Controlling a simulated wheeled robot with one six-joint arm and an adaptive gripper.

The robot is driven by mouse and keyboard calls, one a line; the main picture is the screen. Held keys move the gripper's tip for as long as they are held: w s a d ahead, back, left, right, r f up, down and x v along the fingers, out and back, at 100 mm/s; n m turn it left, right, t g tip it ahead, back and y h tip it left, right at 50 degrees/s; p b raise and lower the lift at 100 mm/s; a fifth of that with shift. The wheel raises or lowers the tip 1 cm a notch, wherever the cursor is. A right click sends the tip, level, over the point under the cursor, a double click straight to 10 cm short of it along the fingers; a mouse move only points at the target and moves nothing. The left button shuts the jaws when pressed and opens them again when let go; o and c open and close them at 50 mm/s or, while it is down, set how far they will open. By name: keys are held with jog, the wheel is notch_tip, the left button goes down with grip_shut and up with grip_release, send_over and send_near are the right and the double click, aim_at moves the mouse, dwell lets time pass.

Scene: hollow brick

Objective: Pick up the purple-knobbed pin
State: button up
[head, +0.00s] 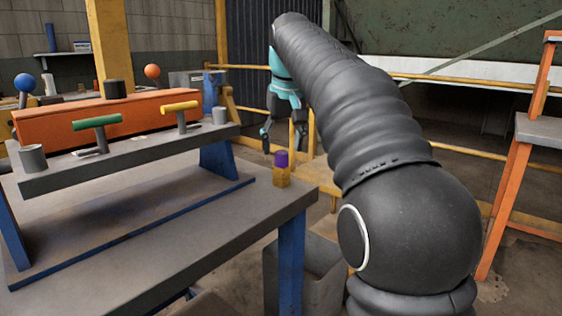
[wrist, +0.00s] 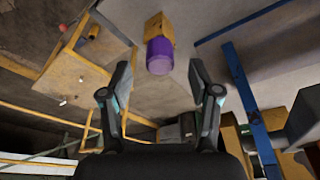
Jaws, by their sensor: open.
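The purple-knobbed pin (head: 281,159) shows a short purple cylinder on top of a small yellow-brown block (head: 282,178) at the far right corner of the grey table. The pin's shaft is not visible. In the wrist view the purple knob (wrist: 159,56) is in the upper middle, with the block (wrist: 161,27) behind it. My gripper (head: 283,128) hangs above the pin in the head view, apart from it. In the wrist view my gripper (wrist: 160,82) is open and empty, and the knob lines up with the gap between its fingers, just past the tips.
An orange hollow brick (head: 100,115) lies on a raised grey shelf left of the pin. A green T-handle (head: 97,122), a yellow T-handle (head: 180,106) and grey cylinders stand by it. A yellow railing (head: 450,80) runs behind. The table's front right is bare.

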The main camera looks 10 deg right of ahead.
aim_at(282, 152)
jog(key=shift+x, duration=1.55)
grip_shut()
jog(key=shift+r, duration=0.15)
jog(key=shift+r, duration=4.85)
